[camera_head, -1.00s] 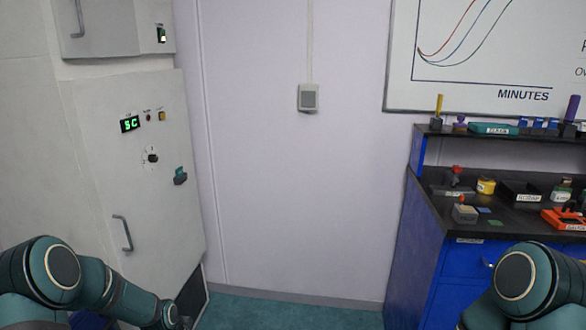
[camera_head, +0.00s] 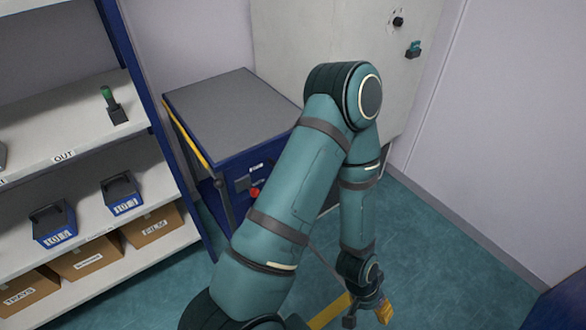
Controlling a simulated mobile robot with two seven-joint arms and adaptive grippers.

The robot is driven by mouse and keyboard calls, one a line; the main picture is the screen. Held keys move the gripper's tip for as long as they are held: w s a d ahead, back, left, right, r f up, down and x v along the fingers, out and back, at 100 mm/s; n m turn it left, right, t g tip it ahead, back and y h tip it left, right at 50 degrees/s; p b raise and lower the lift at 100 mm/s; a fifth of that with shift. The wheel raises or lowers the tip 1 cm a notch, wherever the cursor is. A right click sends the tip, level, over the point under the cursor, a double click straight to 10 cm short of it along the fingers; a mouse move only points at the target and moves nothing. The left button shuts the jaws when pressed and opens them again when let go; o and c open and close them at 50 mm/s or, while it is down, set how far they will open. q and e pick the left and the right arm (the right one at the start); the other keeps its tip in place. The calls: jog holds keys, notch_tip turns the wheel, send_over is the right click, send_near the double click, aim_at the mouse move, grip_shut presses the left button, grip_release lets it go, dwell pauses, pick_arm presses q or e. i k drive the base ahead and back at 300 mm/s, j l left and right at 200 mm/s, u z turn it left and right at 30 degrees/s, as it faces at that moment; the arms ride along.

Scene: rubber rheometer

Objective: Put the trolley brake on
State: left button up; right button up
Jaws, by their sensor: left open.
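The trolley (camera_head: 228,105) has a flat grey top, a dark blue body and a yellow strip along its left edge. It stands between the shelf rack and the grey cabinet. A red knob (camera_head: 254,192) shows on its near side, beside a small white label. Which part is the brake I cannot tell. My left arm crosses in front of the trolley and hides its right part. My left gripper (camera_head: 366,314) is open, pointing down near the bottom edge, to the right of the trolley. A yellow piece shows at its right finger. My right gripper is not in view.
A shelf rack (camera_head: 152,120) at the left holds blue boxes (camera_head: 122,193), cardboard boxes (camera_head: 153,226) and a green-topped item (camera_head: 112,104). A grey cabinet (camera_head: 285,45) stands behind. A yellow strip (camera_head: 330,311) lies low by my gripper. The teal floor (camera_head: 440,265) at right is clear.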

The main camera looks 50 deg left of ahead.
aim_at(255, 192)
jog(key=u, duration=1.85)
